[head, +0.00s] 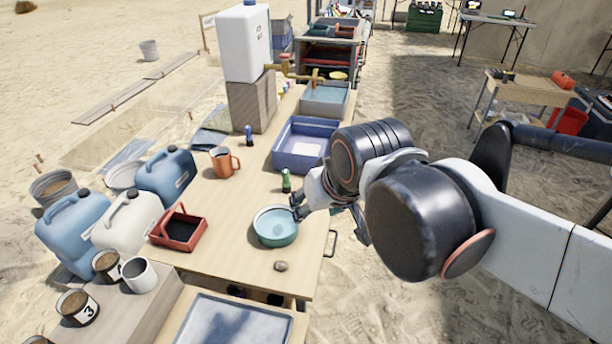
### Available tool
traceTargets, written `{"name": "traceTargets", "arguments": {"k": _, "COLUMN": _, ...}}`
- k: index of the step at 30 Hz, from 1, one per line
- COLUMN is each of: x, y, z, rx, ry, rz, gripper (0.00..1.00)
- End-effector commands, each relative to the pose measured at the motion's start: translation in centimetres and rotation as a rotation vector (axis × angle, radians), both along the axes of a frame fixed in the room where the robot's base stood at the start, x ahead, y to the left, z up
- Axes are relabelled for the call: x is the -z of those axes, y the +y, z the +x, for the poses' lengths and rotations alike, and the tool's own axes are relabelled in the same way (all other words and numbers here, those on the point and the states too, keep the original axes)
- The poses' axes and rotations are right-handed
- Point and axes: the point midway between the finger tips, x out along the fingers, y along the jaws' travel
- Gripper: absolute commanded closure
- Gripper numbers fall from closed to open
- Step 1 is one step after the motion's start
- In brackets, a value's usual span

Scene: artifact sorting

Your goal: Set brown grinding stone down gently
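A small brown-grey stone (281,266) lies on the wooden table near its front right edge, just below a teal bowl; it may be the grinding stone. The teal bowl (276,238) stands upright and holds what looks like water. My gripper (328,222) is above the table's right edge, to the right of the bowl. Its two dark fingers look spread apart, one at the bowl's rim and one out to the right. I see nothing held between them. Whether the near finger touches the bowl cannot be told.
A green-capped bottle (286,181), an orange mug (224,163), a red tray (178,229) and a blue bin (303,146) stand around the bowl. Jerrycans (127,220) line the left. The wooden table (225,265) is bare left of the stone.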

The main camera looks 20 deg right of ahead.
Motion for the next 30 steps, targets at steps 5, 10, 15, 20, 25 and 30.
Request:
{"name": "traceTargets", "arguments": {"k": 5, "x": 0.6, "y": 0.0, "z": -2.6, "rx": -0.054, "ry": -0.041, "rz": -0.039, "gripper": 0.51}}
{"name": "traceTargets", "arguments": {"k": 10, "x": 0.8, "y": 0.0, "z": -3.3, "rx": -0.073, "ry": -0.055, "rz": -0.053, "gripper": 0.51}}
{"name": "traceTargets", "arguments": {"k": 15, "x": 0.8, "y": 0.0, "z": -3.3, "rx": -0.074, "ry": -0.056, "rz": -0.054, "gripper": 0.51}}
{"name": "traceTargets", "arguments": {"k": 20, "x": 0.8, "y": 0.0, "z": -3.3, "rx": -0.073, "ry": -0.055, "rz": -0.054, "gripper": 0.51}}
{"name": "traceTargets", "arguments": {"k": 25, "x": 0.8, "y": 0.0, "z": -3.3, "rx": -0.073, "ry": -0.055, "rz": -0.053, "gripper": 0.51}}
{"name": "traceTargets", "arguments": {"k": 30, "x": 0.8, "y": 0.0, "z": -3.3, "rx": -0.073, "ry": -0.055, "rz": -0.053, "gripper": 0.51}}
